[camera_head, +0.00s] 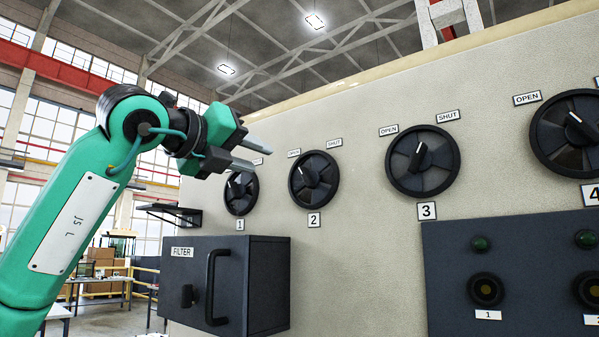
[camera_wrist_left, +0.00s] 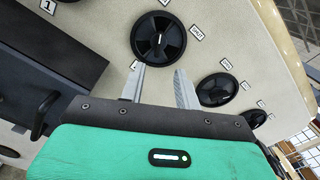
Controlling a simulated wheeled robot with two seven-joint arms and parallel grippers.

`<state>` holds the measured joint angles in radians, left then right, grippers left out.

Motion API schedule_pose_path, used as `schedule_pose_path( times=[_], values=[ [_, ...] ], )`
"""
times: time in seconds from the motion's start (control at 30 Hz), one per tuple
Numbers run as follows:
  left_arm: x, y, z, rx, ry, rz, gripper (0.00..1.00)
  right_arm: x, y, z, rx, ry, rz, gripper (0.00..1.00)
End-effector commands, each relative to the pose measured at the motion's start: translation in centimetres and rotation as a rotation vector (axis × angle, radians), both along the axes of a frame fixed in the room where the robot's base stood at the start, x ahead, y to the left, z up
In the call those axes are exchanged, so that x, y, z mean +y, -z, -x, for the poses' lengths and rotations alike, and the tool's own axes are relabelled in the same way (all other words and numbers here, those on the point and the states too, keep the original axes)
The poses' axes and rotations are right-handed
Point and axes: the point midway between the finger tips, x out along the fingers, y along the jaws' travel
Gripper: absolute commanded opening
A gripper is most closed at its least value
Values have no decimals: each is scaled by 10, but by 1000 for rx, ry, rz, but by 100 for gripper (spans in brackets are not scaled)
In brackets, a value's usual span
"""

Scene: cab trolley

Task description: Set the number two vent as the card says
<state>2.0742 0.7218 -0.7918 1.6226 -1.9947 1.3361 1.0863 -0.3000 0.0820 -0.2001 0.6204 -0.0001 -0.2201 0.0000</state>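The number two vent (camera_head: 314,179) is a round black dial on the cream wall, with a "2" plate (camera_head: 314,220) below it. The OPEN label (camera_head: 294,153) is at its upper left and the SHUT label (camera_head: 335,143) at its upper right. The white mark on its knob points up and left, toward OPEN. My left gripper (camera_head: 257,155) is open and empty, up and left of this vent and apart from it in the picture. No card is readable. My right gripper is out of view.
Vent one (camera_head: 240,193) is left of vent two; vents three (camera_head: 423,162) and four (camera_head: 570,134) are right. A dark FILTER box (camera_head: 265,290) with a handle (camera_head: 213,287) juts out below. A dark button panel (camera_head: 540,255) is at lower right.

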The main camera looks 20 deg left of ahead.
Motion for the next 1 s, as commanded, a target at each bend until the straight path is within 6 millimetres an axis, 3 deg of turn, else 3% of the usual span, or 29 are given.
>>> schedule_pose_path(
  times=[0.17,0.7,1.0],
  values=[
    [-3,-4,-13,3,-9,0,33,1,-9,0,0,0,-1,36],
    [-38,-5,-110,4,-6,1,33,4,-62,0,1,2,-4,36],
    [-46,-2,-128,-1,-5,0,33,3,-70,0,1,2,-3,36]
  ],
)
